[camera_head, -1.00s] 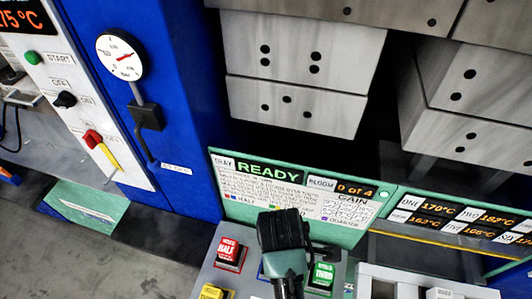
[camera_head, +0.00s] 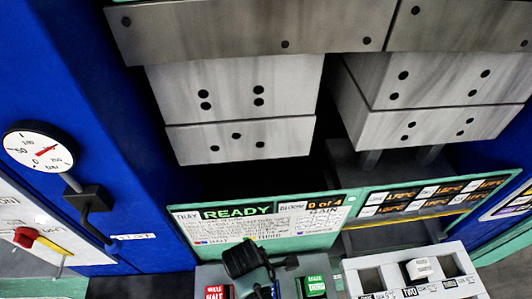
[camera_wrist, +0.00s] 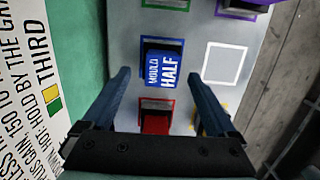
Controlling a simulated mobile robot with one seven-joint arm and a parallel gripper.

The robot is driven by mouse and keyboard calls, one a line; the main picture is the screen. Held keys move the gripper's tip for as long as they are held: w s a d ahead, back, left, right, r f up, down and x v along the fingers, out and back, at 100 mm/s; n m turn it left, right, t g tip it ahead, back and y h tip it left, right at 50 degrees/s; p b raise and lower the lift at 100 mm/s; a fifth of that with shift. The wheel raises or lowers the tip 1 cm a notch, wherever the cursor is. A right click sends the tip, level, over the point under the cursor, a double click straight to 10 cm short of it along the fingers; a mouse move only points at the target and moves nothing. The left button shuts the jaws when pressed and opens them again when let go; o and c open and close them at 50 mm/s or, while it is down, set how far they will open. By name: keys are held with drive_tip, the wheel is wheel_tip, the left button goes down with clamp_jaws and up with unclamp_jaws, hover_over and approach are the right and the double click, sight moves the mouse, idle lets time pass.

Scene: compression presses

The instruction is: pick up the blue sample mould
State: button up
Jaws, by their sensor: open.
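The blue sample mould (camera_wrist: 165,66), marked "MOULD HALF", sits in a blue-framed place on a grey tray (camera_wrist: 122,20) in the wrist view. My gripper (camera_wrist: 160,79) is open above the tray, with one finger on each side of the mould's near end. I cannot tell how far above the mould the fingertips are. Nothing is held between the fingers. In the head view my dark wrist (camera_head: 243,258) covers most of the blue mould; only a sliver of blue shows beside it.
A red mould (camera_wrist: 155,122) lies just nearer than the blue one. A green mould (camera_head: 314,287) is to the right in the head view. A white-outlined square (camera_wrist: 221,62) on the tray is empty. A READY sign panel (camera_head: 236,212) and heavy press blocks (camera_head: 238,90) stand behind.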

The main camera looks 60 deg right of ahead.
drive_tip(key=shift+s+f+p, duration=0.15)
drive_tip(key=shift+f+p, duration=0.05)
drive_tip(key=shift+f, duration=0.85)
drive_tip(key=shift+s+f+p, duration=0.15)
drive_tip(key=shift+f, duration=0.9)
clamp_jaws()
drive_tip(key=shift+d+r, duration=0.1)
drive_tip(key=shift+d, duration=0.05)
